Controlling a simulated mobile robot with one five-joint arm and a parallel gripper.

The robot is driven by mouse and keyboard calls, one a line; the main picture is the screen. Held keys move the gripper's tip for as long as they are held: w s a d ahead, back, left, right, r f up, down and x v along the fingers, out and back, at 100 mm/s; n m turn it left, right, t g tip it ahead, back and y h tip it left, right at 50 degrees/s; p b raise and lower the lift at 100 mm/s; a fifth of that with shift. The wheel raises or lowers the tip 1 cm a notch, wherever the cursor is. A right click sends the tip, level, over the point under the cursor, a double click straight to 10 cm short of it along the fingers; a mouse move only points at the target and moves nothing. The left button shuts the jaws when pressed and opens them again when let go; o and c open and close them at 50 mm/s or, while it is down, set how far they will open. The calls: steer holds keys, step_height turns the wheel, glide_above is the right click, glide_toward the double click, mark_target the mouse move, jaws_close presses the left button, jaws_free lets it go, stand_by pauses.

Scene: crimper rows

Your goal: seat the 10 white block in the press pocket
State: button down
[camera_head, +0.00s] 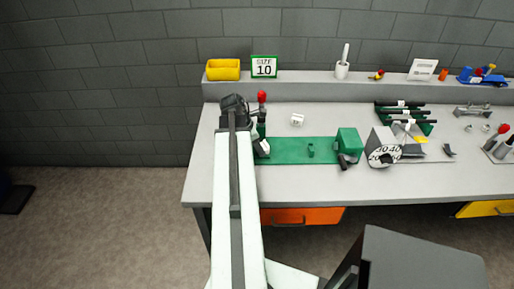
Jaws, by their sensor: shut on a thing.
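My gripper (235,104) is the dark end of my arm, over the left end of the bench. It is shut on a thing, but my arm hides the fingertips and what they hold. A small white block with a dark mark (297,120) stands on the bench, apart from and right of my gripper; the mark is too small to read surely. The press has a green base (287,150), a red-knobbed lever (262,97) at the left and a green housing (348,141) at the right. A white piece (263,147) shows beside my arm. I cannot make out the pocket.
A size 10 sign (264,66) and a yellow bin (223,69) stand on the back ledge. A numbered dial (384,155) and a green-and-black rack (405,113) are right of the press. Bare bench (340,112) lies behind the press.

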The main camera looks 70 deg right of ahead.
steer(key=c, duration=0.7)
jaws_free()
steer(key=shift+w, duration=0.1)
steer(key=p+v, duration=1.1)
steer(key=v, duration=0.1)
steer(key=shift+r+p, duration=0.15)
steer(key=shift+p, duration=0.2)
